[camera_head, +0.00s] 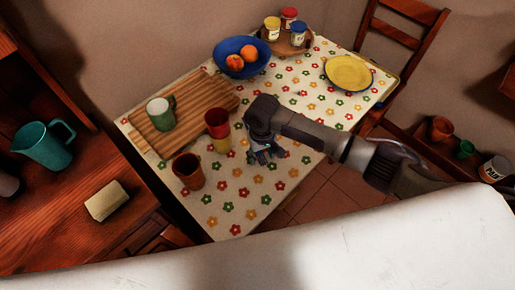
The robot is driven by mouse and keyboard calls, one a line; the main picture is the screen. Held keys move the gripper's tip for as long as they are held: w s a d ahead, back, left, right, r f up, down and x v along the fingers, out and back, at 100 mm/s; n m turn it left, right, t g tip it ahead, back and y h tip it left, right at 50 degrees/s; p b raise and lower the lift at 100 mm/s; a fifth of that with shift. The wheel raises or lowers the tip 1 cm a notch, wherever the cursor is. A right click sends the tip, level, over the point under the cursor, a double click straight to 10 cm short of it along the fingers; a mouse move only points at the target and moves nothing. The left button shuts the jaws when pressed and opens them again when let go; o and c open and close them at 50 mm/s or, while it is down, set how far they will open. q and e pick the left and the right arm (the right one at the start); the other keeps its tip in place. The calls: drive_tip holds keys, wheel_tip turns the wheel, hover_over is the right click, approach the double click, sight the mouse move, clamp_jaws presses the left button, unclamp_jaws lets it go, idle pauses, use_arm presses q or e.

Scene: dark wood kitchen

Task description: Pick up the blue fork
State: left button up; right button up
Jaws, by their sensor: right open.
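My right arm comes in from the right over the flowered tablecloth. I cannot make out the blue fork clearly. A small bluish patch shows around the fingertips, but I cannot tell whether it is the fork or part of the gripper. The gripper and wrist hide the cloth beneath them. My left gripper is not in view.
A cutting board (210,95) holds a green mug (160,114). Behind are a blue fruit bowl (228,71) and yellow plate (348,73). The cloth's front is clear.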

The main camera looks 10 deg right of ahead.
drive_tip(key=shift+f, duration=0.2)
idle(0.6)
drive_tip(key=shift+s, duration=0.15)
clamp_jaws()
